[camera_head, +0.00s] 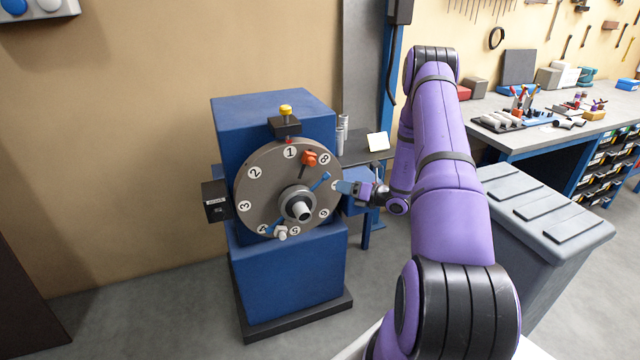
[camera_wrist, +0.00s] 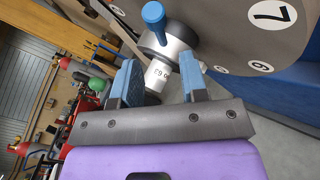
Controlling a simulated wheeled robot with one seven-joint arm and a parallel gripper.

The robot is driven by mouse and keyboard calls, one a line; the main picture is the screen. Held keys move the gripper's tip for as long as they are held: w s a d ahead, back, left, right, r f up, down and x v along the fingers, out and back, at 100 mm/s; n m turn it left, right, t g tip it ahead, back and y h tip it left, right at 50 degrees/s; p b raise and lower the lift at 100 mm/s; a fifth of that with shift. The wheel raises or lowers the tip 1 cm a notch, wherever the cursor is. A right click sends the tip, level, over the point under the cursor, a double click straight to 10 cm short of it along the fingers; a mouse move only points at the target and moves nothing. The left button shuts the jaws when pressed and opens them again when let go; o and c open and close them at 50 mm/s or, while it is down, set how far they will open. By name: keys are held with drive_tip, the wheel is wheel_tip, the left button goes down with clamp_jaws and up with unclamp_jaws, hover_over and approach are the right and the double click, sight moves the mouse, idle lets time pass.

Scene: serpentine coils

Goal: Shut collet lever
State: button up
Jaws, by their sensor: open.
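The blue collet lever (camera_head: 320,183) sticks out up and to the right from the silver collet hub (camera_head: 298,204) at the middle of a numbered grey disc (camera_head: 262,187). In the wrist view the lever's rounded blue end (camera_wrist: 153,12) stands above the hub (camera_wrist: 168,47), beyond my fingertips. My gripper (camera_head: 340,186) is at the disc's right edge, just right of the lever in the picture. In the wrist view my gripper (camera_wrist: 159,75) has its two blue fingers apart, with the marked collet nose showing between them. I see no clear contact with the lever.
The disc is on a blue machine (camera_head: 290,270). It also carries an orange knob (camera_head: 309,158) and a lower grey knob (camera_head: 280,233). A yellow-topped block (camera_head: 285,124) sits above it. A grey bin (camera_head: 535,225) and workbench (camera_head: 550,105) are at right; floor at left is clear.

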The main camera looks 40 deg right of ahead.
sight(320, 182)
drive_tip(key=x, duration=0.8)
drive_tip(key=shift+w+a, duration=0.2)
clamp_jaws()
